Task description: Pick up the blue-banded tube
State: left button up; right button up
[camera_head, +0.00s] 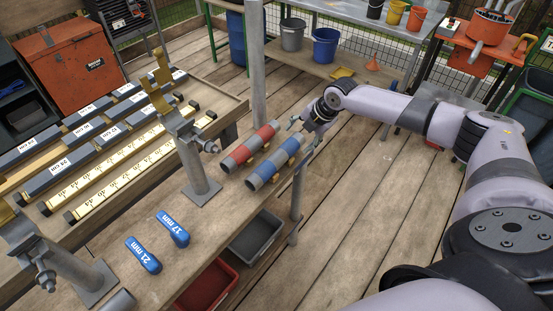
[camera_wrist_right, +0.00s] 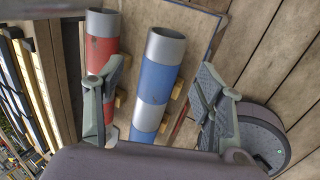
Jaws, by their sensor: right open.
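The blue-banded tube (camera_head: 272,164) is grey with blue bands and lies on small wooden supports on the wooden bench. The red-banded tube (camera_head: 249,147) lies parallel to it, on its left. My right gripper (camera_head: 303,137) is at the far end of the two tubes, open and empty. In the right wrist view the blue-banded tube (camera_wrist_right: 158,82) shows between the open fingers of the right gripper (camera_wrist_right: 155,95), apart from both. The red-banded tube (camera_wrist_right: 102,45) shows there partly behind the left finger. My left gripper is not in view.
A grey clamp post (camera_head: 195,160) stands left of the tubes. Two blue tags (camera_head: 173,229) lie nearer on the bench. Yellow rulers (camera_head: 130,165) and grey blocks lie at the left. A red bin (camera_head: 208,287) and a grey bin (camera_head: 256,236) sit below the bench edge.

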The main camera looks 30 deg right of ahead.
aim_at(294, 142)
jog(key=shift+a+f, duration=0.25)
jog(key=shift+f, duration=0.1)
jog(key=x, duration=0.2)
jog(key=p+x, duration=0.1)
jog(key=x, duration=0.1)
jog(key=shift+s+a+f, duration=0.1)
jog(key=shift+a+f, duration=0.1)
jog(key=shift+a, duration=0.05)
jog(key=shift+c, duration=0.2)
jog(key=shift+r, duration=0.1)
grip_shut()
